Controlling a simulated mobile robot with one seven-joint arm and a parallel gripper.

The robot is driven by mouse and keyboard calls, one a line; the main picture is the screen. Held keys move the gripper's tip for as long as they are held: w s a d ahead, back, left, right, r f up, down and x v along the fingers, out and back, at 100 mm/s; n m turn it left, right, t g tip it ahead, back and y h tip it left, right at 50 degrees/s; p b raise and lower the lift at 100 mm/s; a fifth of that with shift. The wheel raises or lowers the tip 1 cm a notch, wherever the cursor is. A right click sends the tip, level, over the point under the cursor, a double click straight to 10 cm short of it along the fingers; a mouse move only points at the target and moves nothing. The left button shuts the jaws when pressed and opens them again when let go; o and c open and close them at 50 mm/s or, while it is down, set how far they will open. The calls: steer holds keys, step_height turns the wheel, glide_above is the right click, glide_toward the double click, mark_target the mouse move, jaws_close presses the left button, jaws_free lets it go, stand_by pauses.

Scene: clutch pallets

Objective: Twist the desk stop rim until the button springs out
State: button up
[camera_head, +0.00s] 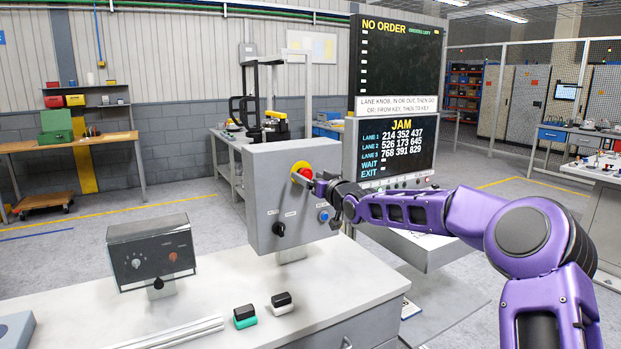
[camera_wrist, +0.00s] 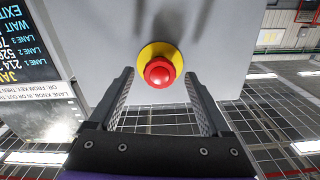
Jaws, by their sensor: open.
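The desk stop is a red mushroom button (camera_wrist: 160,72) on a yellow round backing (camera_wrist: 150,52), on the front face of a grey control box (camera_head: 262,205). In the head view the red button (camera_head: 305,173) shows just left of my gripper (camera_head: 318,180). My gripper also shows in the wrist view (camera_wrist: 160,95), open, with one finger on each side of the button and gaps between them. The fingers appear apart from the rim. I cannot tell whether the button is pressed in or out.
The grey box also carries a black knob (camera_head: 279,229) and a blue button (camera_head: 323,215) close below my gripper. A second box with knobs (camera_head: 152,252) stands on the white desk (camera_head: 215,309). Two small blocks lie in front. A screen (camera_head: 395,149) reading JAM stands behind.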

jaws_close()
stand_by(0.3)
steer(key=shift+m, duration=0.3)
steer(key=m+p, duration=0.1)
steer(key=m, duration=0.2)
steer(key=shift+d, duration=0.1)
steer(key=shift+m+b, duration=0.45)
steer(key=shift+m, duration=1.45)
